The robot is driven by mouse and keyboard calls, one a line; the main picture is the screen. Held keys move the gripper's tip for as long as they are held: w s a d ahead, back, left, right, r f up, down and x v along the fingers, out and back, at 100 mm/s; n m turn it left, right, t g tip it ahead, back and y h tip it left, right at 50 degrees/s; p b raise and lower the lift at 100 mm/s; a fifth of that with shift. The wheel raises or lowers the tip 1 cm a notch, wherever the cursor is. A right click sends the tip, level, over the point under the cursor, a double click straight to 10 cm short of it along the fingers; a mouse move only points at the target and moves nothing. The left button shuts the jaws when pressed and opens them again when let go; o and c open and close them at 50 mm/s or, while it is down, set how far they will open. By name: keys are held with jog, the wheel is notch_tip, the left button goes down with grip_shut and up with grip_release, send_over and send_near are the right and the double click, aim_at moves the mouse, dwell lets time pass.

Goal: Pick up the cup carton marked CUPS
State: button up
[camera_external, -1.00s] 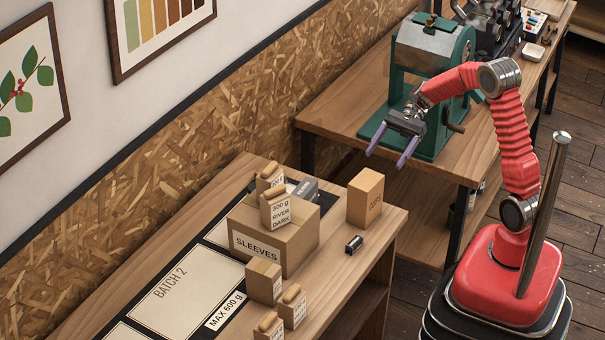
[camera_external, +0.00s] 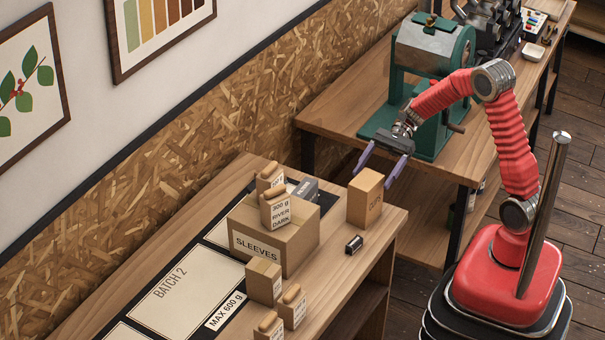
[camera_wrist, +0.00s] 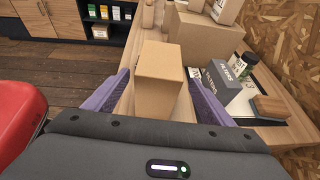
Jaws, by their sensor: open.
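In the wrist view the carton (camera_wrist: 158,78) lies ahead between my two purple fingers. My gripper (camera_external: 380,168) is open, its fingers spread to either side of the carton's top and pointing down toward it. I cannot tell whether a finger touches the carton.
A larger SLEEVES box (camera_external: 290,245) with bags on top stands left of the carton. A grey box (camera_external: 305,189) is behind it. A small black cylinder (camera_external: 354,244) lies in front of the carton. The green roaster (camera_external: 432,85) stands on the far table.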

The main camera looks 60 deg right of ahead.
aim_at(356, 203)
jog(key=shift+a+f, duration=0.2)
jog(key=shift+a, duration=0.2)
jog(key=shift+f+x, duration=0.2)
jog(key=shift+x, duration=2.35)
jog(key=shift+s, duration=0.1)
jog(key=shift+c, duration=0.7)
jog(key=c, duration=1.2)
jog(key=shift+r, duration=0.1)
notch_tip(356, 203, up, 10)
jog(key=shift+f, duration=0.1)
